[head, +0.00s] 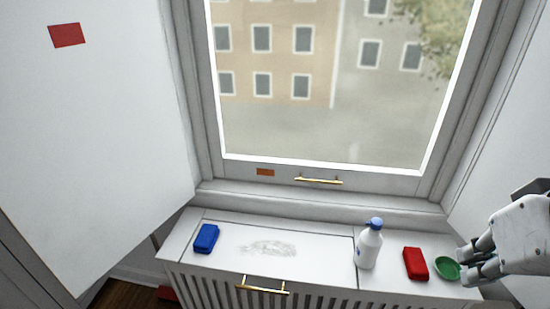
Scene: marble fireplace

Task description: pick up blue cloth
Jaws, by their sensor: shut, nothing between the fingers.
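The blue cloth (206,239) is a small, block-like folded piece lying on the left part of the white ledge below the window. My gripper (466,265) is at the far right, shut and empty. Its fingertips are beside or over the right edge of a green dish (447,268); I cannot tell whether they touch it. The gripper is far to the right of the blue cloth, with a bottle and a red block-like cloth between them. Nothing covers the blue cloth.
A white bottle with a blue cap (369,246) stands right of centre on the ledge (310,262). A red cloth (415,264) lies between it and the dish. A grey smudge (268,248) marks the ledge's clear middle. The window (318,180) rises behind; a white panel (90,130) stands left.

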